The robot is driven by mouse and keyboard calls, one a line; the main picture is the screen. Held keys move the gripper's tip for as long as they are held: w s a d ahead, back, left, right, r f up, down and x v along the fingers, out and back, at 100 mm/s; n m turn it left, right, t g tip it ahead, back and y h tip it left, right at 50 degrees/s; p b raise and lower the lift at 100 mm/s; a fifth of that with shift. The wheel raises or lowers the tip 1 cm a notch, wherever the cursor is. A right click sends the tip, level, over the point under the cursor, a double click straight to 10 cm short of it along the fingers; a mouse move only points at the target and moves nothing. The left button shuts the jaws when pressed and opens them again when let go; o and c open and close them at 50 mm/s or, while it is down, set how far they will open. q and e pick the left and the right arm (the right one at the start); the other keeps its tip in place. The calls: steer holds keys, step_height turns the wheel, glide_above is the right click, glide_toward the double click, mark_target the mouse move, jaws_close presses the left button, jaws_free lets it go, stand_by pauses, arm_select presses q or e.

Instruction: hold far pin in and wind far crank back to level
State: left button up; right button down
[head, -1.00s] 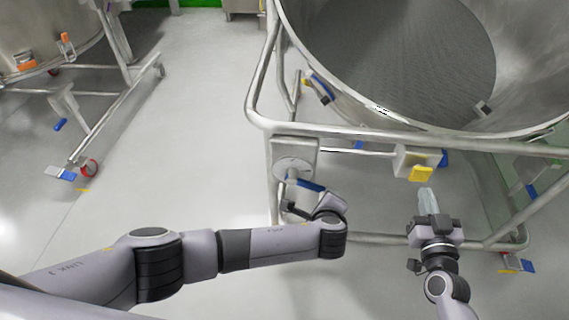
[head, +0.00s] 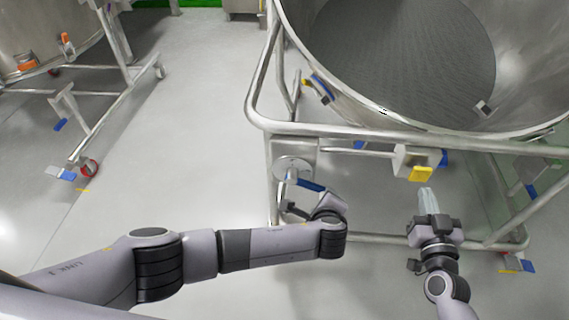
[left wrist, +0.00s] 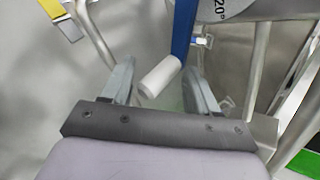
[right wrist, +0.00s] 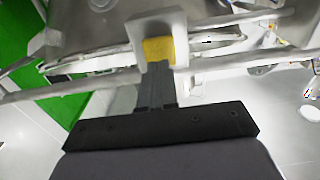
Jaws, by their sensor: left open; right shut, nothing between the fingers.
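The crank is a blue arm (head: 311,185) on a round plate (head: 292,169) at the frame's left corner post. Its white handle (left wrist: 160,77) shows in the left wrist view. My left gripper (left wrist: 158,88) is open, with the handle end between its fingers and no clear grip on it. In the head view its fingers are largely hidden by my wrist. The yellow pin (head: 421,174) sits in a pale block on the frame's rail. My right gripper (head: 427,190) is shut and empty, its fingertips at the yellow pin (right wrist: 158,50); I cannot tell whether they press it.
A large steel vessel (head: 350,108) sits in the tubular frame (head: 258,85) above both grippers. A lower rail (head: 380,239) runs near my right gripper. Another vessel on a wheeled frame (head: 120,122) stands at left. Floor between them is clear.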

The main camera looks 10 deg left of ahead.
mark_target(421, 176)
stand_by(0.3)
steer(key=shift+w, duration=2.05)
arm_select(q)
steer(key=shift+c, duration=0.3)
arm_select(e)
steer(key=shift+w, duration=0.15)
arm_select(q)
steer(key=c, duration=0.7)
